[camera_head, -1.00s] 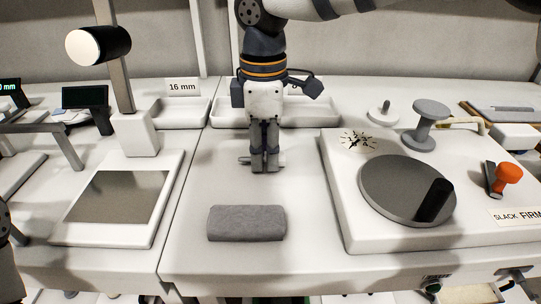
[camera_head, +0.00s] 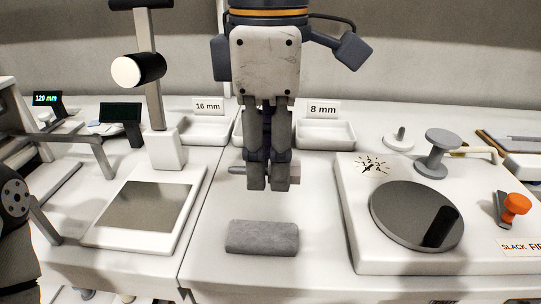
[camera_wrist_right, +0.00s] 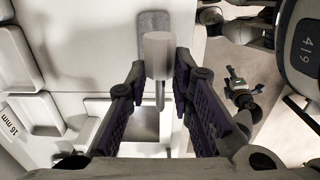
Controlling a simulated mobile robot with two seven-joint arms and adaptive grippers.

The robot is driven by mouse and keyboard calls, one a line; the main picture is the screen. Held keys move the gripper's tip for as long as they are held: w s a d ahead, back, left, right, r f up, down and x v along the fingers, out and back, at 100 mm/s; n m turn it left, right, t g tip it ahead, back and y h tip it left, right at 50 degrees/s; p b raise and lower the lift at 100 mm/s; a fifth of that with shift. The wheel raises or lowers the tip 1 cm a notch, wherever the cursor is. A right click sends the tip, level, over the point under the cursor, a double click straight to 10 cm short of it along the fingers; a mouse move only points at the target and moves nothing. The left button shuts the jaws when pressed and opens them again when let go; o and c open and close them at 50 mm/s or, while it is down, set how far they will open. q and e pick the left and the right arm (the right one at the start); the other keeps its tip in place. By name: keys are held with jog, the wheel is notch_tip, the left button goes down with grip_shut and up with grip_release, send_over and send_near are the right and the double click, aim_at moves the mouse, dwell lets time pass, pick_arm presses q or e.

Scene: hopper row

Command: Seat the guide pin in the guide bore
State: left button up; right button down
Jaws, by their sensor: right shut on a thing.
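My right gripper (camera_head: 268,180) hangs in the middle of the head view, fingers down, above the white bench. It is shut on the guide pin (camera_head: 295,173), a grey metal pin lying crosswise; its ends stick out on both sides of the fingers. In the right wrist view the guide pin (camera_wrist_right: 160,58) shows a thick head and a thinner shank between the fingertips of my right gripper (camera_wrist_right: 160,80). The fingers hide its middle in the head view. I cannot make out the guide bore for certain. My left gripper is not in view.
A grey pad (camera_head: 262,238) lies in front of the gripper. A white station (camera_head: 355,215) with a dark disc (camera_head: 400,212) and orange knob (camera_head: 517,204) stands right. A white-framed plate (camera_head: 135,240) with a post is left. Parts trays (camera_head: 325,134) stand behind.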

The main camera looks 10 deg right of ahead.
jog(key=w+d+f, duration=0.1)
jog(key=w+f, duration=0.2)
jog(key=w, duration=0.1)
jog(key=w+d+f+b, duration=0.1)
jog(key=w+d+f, duration=0.1)
jog(key=w+f, duration=0.1)
jog(key=w+d+f, duration=0.1)
jog(key=w+f, duration=0.2)
jog(key=w, duration=0.2)
jog(key=shift+w+d+f+b, duration=0.1)
jog(key=shift+w+d+b, duration=0.05)
jog(key=shift+d+b, duration=0.2)
jog(key=f, duration=0.3)
jog(key=shift+w+d+f, duration=0.15)
jog(key=shift+w+d, duration=0.05)
jog(key=shift+w, duration=0.2)
jog(key=shift+f, duration=0.15)
jog(key=c, duration=1.4)
grip_release()
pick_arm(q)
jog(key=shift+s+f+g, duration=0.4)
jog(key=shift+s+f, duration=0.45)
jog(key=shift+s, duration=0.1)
pick_arm(e)
jog(key=shift+f, duration=0.1)
